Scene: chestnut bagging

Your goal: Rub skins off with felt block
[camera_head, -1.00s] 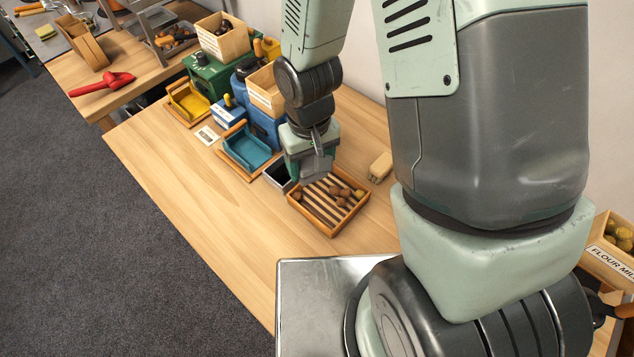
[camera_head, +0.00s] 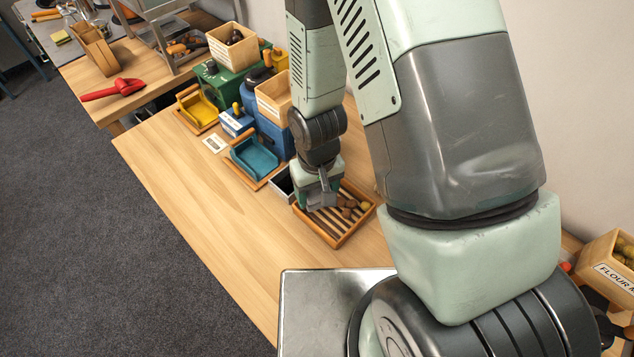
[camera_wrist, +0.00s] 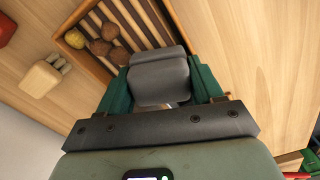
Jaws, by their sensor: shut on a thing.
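My gripper (camera_head: 322,200) is shut on a grey block (camera_wrist: 158,78), which looks like the felt block. The block sits between the green fingers in the wrist view. In the head view it is over the left part of a slatted wooden tray (camera_head: 334,243). I cannot tell whether it touches the slats. Several brown chestnuts (camera_head: 347,203) lie on the slats to the right of the block, with a paler yellowish one (camera_head: 365,206) near the tray's right side. They also show in the wrist view (camera_wrist: 99,47). The gripper hides part of the tray.
A teal scoop tray (camera_head: 254,158), blue and green boxes and a yellow tray (camera_head: 199,109) stand behind left. The table's front left is clear. A flour mill box (camera_head: 610,262) stands right.

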